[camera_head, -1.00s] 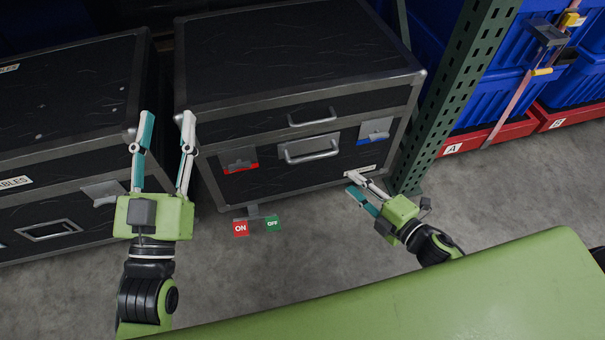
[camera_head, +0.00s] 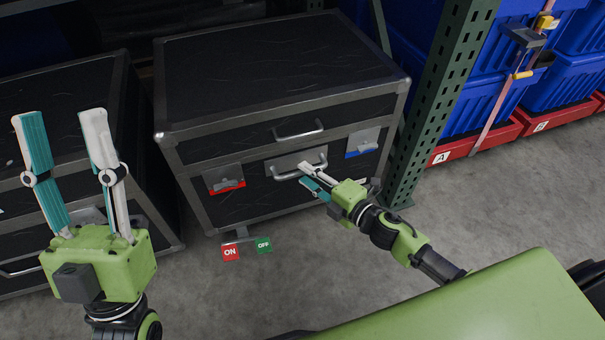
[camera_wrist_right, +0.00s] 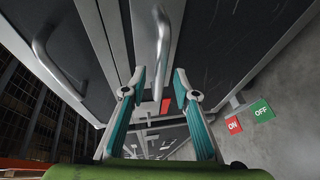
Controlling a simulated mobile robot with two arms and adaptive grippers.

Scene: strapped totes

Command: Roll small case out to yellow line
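The black case (camera_head: 280,65) with metal edges stands in the middle of the head view, in front of the rack; I take it for the small case. Its front has an upper handle (camera_head: 298,134) and a lower handle (camera_head: 314,168). My right gripper (camera_head: 304,174) is at the lower handle, fingers open. In the right wrist view that handle (camera_wrist_right: 163,40) runs down between the open fingertips (camera_wrist_right: 160,71); contact cannot be told. My left gripper (camera_head: 60,113) is open and empty, raised in front of the left case. No yellow line is in view.
A red ON pedal (camera_head: 231,252) and green OFF pedal (camera_head: 264,244) sit low at the case's front. Another black case (camera_head: 50,95) stands close on the left. A green rack post (camera_head: 430,110) and blue totes (camera_head: 475,105) are on the right. Grey floor in front is open.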

